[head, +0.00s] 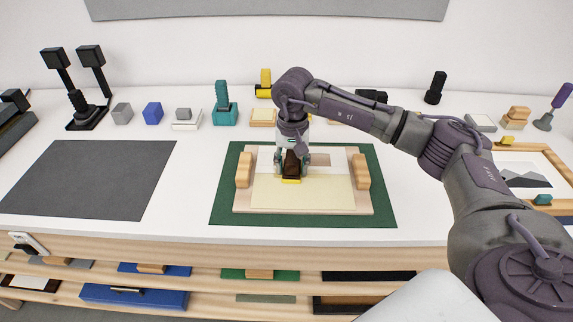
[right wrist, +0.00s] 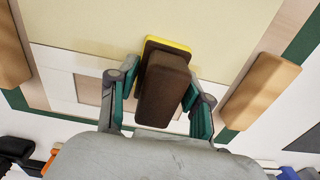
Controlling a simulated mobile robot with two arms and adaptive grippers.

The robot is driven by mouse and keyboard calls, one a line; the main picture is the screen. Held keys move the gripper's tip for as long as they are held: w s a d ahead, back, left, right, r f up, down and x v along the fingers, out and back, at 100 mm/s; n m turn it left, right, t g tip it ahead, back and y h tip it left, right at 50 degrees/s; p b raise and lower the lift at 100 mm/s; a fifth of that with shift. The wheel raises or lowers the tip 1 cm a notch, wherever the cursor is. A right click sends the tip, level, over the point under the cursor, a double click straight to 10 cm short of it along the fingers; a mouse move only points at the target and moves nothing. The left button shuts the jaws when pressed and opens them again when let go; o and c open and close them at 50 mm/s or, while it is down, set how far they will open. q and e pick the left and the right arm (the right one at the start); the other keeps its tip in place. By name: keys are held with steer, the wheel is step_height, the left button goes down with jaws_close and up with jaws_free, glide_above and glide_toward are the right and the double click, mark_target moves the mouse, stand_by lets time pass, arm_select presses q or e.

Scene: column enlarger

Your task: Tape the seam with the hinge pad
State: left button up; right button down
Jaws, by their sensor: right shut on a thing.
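My right gripper (head: 292,166) is shut on a dark brown block with a yellow base, which looks like the hinge pad (right wrist: 162,88). Its fingers grip the brown sides in the right wrist view. The yellow base (head: 291,181) is low over the upper edge of a cream sheet (head: 325,192), where the sheet meets a white strip (head: 262,160); this edge looks like the seam. I cannot tell whether the pad touches it. The pad and gripper hide part of the edge. The sheet lies on a pale wooden board (head: 240,209). My left gripper is not in view.
Wooden blocks stand at the board's left (head: 244,170) and right (head: 361,171). The board lies on a green mat (head: 222,211). A grey mat (head: 90,180) lies left. Tools and small blocks, including a teal stand (head: 223,112), line the back of the table.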

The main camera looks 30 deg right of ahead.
mark_target(334, 175)
steer(key=shift+s+d+b, duration=0.15)
steer(key=shift+s+d, duration=0.3)
steer(key=shift+d, duration=0.3)
steer(key=shift+s+d+b, duration=0.1)
steer(key=shift+s+d, duration=0.4)
steer(key=shift+d, duration=0.3)
steer(key=shift+s+d+b, duration=0.15)
steer(key=shift+s+d, duration=0.3)
steer(key=shift+d, duration=0.3)
steer(key=shift+s+d+b, duration=0.15)
steer(key=shift+s+d, duration=0.3)
steer(key=shift+d, duration=0.3)
steer(key=shift+s+d+b, duration=0.2)
steer(key=shift+s+d, duration=0.3)
steer(key=shift+d, duration=0.25)
steer(key=shift+s+d+b, duration=0.15)
steer(key=shift+s+d, duration=0.3)
steer(key=shift+d, duration=0.3)
step_height(334, 175, up, 7)
steer(key=p, duration=0.4)
steer(key=shift+p, duration=0.35)
steer(key=shift+d, duration=0.1)
